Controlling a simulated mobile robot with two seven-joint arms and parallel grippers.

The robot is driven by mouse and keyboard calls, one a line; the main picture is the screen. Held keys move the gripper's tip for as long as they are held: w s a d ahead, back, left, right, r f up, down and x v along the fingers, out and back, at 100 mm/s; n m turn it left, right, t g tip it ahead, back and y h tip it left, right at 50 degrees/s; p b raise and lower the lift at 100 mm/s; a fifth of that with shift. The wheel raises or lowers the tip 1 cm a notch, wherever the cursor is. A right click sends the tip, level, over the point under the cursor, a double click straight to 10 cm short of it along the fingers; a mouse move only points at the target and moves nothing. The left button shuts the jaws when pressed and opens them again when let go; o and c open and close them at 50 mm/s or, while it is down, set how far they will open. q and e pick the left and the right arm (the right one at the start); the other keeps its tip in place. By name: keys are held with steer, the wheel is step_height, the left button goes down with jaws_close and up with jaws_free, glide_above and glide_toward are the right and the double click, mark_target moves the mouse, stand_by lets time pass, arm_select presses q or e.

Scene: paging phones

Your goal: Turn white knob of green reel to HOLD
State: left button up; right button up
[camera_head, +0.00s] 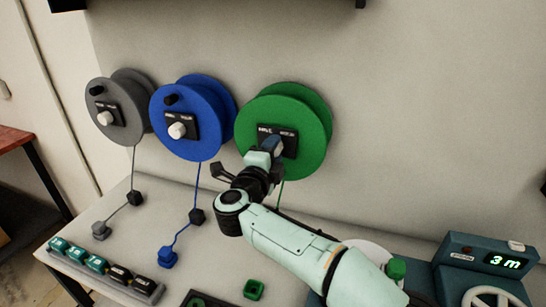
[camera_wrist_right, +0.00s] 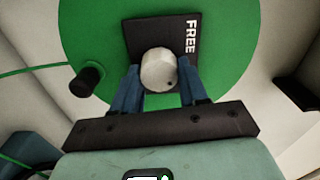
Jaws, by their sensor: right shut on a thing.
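The green reel (camera_head: 312,112) is on the wall, rightmost of three reels, with a black plate (camera_head: 290,140) at its middle. My right gripper (camera_head: 276,145) is at this plate and hides the knob in the head view. In the right wrist view the round white knob (camera_wrist_right: 158,68) stands on the plate between my two blue fingers, which are shut on its sides. A small dark dot shows on the knob's lower right. The word FREE (camera_wrist_right: 191,38) is on the plate's right side there. My left gripper is not in view.
A blue reel (camera_head: 205,105) and a grey reel (camera_head: 133,115), each with a white knob, are to the left. Cords run down to the bench. A row of labelled blocks (camera_head: 96,264) sits front left. A box (camera_head: 490,258) reading 3 m stands right. A black crank handle (camera_wrist_right: 86,82) sticks out beside my fingers.

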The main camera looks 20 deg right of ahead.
steer(key=shift+m+b, duration=0.35)
steer(key=shift+m, duration=0.35)
steer(key=o, duration=1.1)
steer(key=shift+c, duration=0.2)
steer(key=b+v, duration=0.1)
steer(key=v, duration=1.2)
steer(key=shift+a, duration=0.2)
steer(key=shift+s, duration=0.15)
